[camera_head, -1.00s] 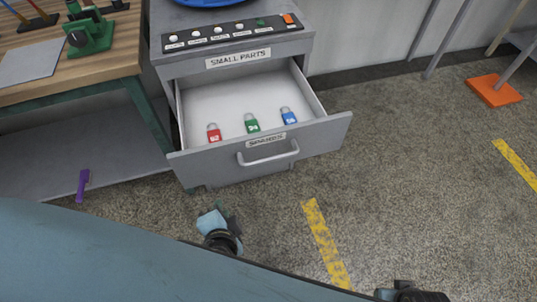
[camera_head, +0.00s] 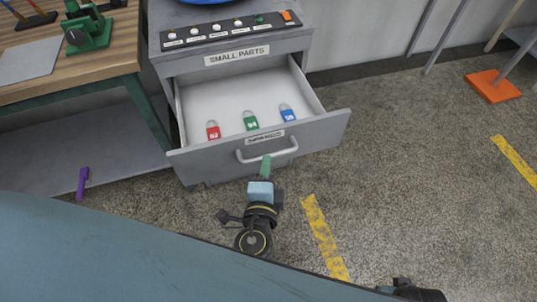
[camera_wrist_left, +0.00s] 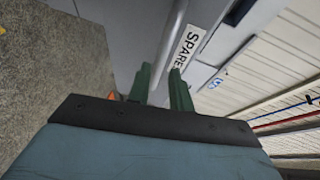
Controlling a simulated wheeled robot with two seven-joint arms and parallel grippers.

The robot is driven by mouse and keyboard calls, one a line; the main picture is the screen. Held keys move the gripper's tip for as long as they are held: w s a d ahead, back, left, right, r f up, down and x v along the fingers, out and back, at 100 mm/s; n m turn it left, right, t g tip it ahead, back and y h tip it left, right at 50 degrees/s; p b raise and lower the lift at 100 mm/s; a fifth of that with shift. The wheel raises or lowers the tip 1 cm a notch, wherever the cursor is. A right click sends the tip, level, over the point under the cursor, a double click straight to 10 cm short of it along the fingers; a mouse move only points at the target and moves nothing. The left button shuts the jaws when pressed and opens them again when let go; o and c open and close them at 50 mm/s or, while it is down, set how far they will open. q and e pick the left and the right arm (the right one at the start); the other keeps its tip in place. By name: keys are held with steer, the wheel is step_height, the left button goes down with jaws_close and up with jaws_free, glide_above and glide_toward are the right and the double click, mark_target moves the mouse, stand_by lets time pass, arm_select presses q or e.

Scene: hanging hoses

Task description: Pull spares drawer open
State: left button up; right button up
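The grey spares drawer (camera_head: 320,133) stands pulled out of the cabinet in the head view. A red (camera_head: 213,131), a green (camera_head: 250,121) and a blue padlock-like tag (camera_head: 288,113) lie inside. Its pale bar handle (camera_head: 285,153) is on the front below the label. My left gripper (camera_head: 266,160) is at the handle. In the left wrist view its two green fingers (camera_wrist_left: 160,70) are apart, with the handle bar (camera_wrist_left: 172,42) running between them; contact is unclear. Part of my right gripper (camera_head: 410,291) shows at the bottom edge, its fingers not clear.
A workbench (camera_head: 110,60) with a green tool (camera_head: 88,32) stands left of the cabinet. A purple object (camera_head: 82,184) lies on its lower shelf. The floor right of the drawer is clear, with yellow stripes (camera_head: 325,240) and an orange foot plate (camera_head: 493,87).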

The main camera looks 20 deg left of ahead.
arm_select(q)
steer(key=shift+x, duration=2.35)
jaws_close()
